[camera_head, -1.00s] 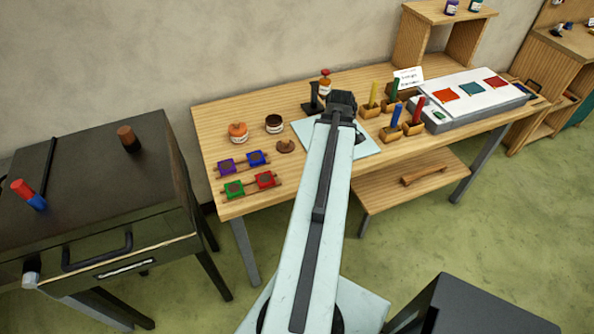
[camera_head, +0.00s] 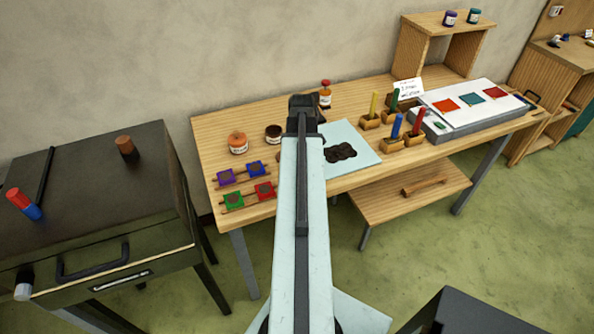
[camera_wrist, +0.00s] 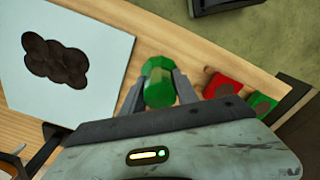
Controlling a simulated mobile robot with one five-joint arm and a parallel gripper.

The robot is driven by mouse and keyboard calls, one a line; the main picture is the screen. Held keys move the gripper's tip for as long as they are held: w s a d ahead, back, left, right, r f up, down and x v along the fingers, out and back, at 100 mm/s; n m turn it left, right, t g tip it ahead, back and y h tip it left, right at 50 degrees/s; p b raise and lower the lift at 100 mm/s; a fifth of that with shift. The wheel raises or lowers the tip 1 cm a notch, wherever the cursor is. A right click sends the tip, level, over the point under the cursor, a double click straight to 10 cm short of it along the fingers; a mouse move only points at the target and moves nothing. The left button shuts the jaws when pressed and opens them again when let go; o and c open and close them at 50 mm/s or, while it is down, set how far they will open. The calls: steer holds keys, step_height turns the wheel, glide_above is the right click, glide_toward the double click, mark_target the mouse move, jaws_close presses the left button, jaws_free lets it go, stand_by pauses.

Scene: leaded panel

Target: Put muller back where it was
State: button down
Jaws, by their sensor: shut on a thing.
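My gripper (camera_wrist: 158,78) is shut on the muller (camera_wrist: 159,94), a green, faceted piece between the two fingers in the wrist view. In the head view my gripper (camera_head: 304,110) is at the left edge of the pale slab (camera_head: 345,131), and the muller is hidden behind it. The slab bears a dark brown smear (camera_head: 341,152), which also shows in the wrist view (camera_wrist: 55,62). I cannot tell whether the muller touches the table. The small brown round piece seen earlier on the table is now hidden by my arm.
Purple, blue, green and red blocks (camera_head: 264,191) sit left of my arm. Two jars (camera_head: 238,144) stand behind them, and an orange bottle (camera_head: 325,94) stands behind the slab. Wooden holders with coloured sticks (camera_head: 397,127) are to the right. A dark cabinet (camera_head: 90,200) stands left.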

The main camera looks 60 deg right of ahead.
steer(key=shift+w+a+f+b, duration=0.1)
steer(key=shift+w+f+b, duration=0.15)
steer(key=shift+f+b, duration=0.45)
steer(key=shift+w+d+f+b, duration=0.1)
steer(key=shift+w+f+b, duration=0.15)
steer(key=shift+f+b, duration=0.4)
steer(key=shift+w+a+f+b, duration=0.1)
steer(key=shift+w+f+b, duration=0.15)
steer(key=shift+f+b, duration=0.45)
steer(key=shift+r, duration=0.2)
steer(key=shift+f, duration=0.1)
steer(key=c, duration=0.9)
jaws_free()
step_height(320, 180, up, 12)
steer(key=p, duration=1.2)
steer(key=shift+s+r+p, duration=0.1)
steer(key=shift+r+p, duration=0.15)
steer(key=shift+p, duration=0.1)
steer(key=shift+f, duration=0.1)
